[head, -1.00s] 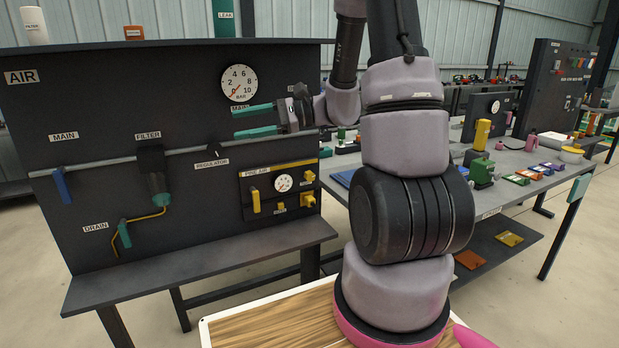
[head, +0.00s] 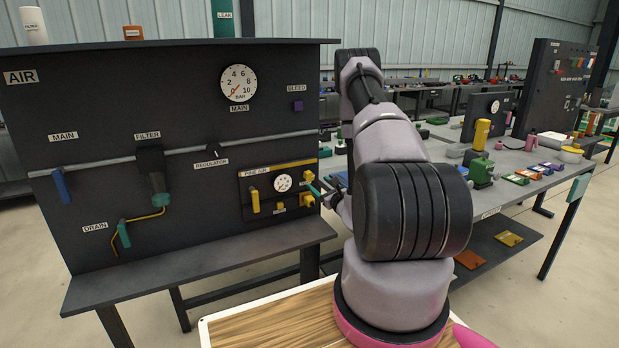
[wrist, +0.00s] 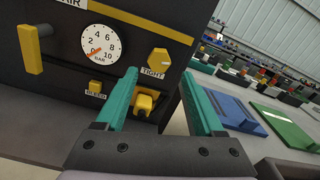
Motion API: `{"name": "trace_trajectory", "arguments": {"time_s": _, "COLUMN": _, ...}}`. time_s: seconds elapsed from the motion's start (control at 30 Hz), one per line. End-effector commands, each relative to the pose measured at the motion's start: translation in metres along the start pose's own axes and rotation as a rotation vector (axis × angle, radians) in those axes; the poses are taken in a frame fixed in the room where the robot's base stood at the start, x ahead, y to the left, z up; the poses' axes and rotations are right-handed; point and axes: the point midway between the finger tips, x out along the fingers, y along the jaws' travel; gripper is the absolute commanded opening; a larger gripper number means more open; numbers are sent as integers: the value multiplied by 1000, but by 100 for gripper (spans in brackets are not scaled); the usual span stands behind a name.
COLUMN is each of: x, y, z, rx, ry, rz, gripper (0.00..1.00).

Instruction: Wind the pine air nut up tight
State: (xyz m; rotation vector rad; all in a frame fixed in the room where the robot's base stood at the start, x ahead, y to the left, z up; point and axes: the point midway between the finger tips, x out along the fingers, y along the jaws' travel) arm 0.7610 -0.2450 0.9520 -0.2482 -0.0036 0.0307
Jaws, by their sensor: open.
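The pine air nut, a yellow hexagonal piece (wrist: 158,61) above a TIGHT label, is on the black pine air panel (wrist: 62,80). It also shows at that panel's right end in the head view (head: 310,176). My gripper (wrist: 159,74) is open and empty, its two teal fingers pointing at the panel. In the wrist view the nut appears between and just beyond the fingertips; I cannot tell the exact gap. In the head view the gripper (head: 316,187) is at the panel's right end, partly hidden by my arm.
A yellow outlet block (wrist: 145,102) shows between the fingers, below the nut. A pressure gauge (wrist: 100,43), a yellow lever (wrist: 33,48) and a small yellow BLEED knob (wrist: 95,87) are to the left. A bench with blue and green plates (wrist: 285,122) is to the right.

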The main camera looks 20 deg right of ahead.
Motion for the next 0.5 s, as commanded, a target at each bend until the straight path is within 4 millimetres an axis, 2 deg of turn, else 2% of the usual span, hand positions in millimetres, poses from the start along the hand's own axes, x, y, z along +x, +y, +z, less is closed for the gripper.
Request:
{"name": "trace_trajectory", "arguments": {"time_s": 0.1, "x": 25, "y": 1, "z": 1, "rx": -2, "ry": -4, "rz": 3, "gripper": 70}}
{"name": "trace_trajectory", "arguments": {"time_s": 0.3, "x": 60, "y": 1, "z": 1, "rx": 0, "ry": -3, "rz": 3, "gripper": 70}}
{"name": "trace_trajectory", "arguments": {"time_s": 0.5, "x": 79, "y": 1, "z": 1, "rx": 1, "ry": -2, "rz": 4, "gripper": 70}}
